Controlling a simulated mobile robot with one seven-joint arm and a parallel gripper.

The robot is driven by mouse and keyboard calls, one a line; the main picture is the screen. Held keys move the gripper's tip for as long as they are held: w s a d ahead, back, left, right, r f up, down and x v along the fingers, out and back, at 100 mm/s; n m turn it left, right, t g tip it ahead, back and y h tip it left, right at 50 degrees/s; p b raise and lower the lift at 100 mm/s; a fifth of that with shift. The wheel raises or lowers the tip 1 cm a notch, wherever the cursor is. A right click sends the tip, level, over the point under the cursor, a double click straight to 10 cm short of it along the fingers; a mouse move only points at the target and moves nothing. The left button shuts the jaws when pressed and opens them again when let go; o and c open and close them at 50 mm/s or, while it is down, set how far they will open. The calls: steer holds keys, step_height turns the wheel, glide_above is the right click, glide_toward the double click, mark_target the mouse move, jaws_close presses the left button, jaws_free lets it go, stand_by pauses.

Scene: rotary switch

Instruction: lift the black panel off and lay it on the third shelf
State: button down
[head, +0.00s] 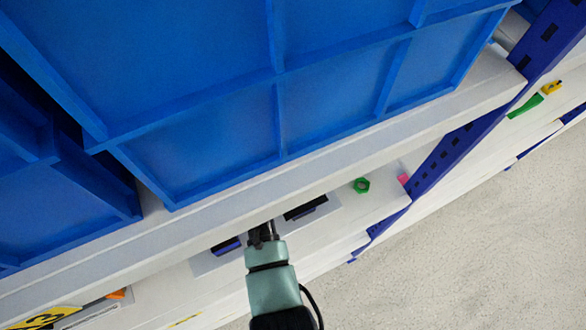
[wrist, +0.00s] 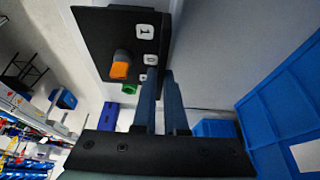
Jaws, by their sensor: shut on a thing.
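The black panel (wrist: 105,40) fills the upper left of the wrist view, with white tiles marked 1 and 0 and an orange knob (wrist: 120,68) on its face. My gripper (wrist: 162,75) has its two fingers close together at the panel's right edge, shut on the panel; the exact contact is partly hidden. In the head view my gripper (head: 262,232) reaches in under a shelf edge, in front of a light grey plate (head: 205,264) with dark parts on either side of the gripper. The panel's face cannot be made out there.
Large blue bins (head: 215,140) stand on the shelf above my gripper, close overhead. A blue perforated rack post (head: 440,160) rises at right. A green hex nut (head: 362,185) lies to the right of my gripper. Open floor (head: 480,240) lies at lower right.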

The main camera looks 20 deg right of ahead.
steer(key=shift+r+p, duration=1.15)
steer(key=shift+r, duration=1.2)
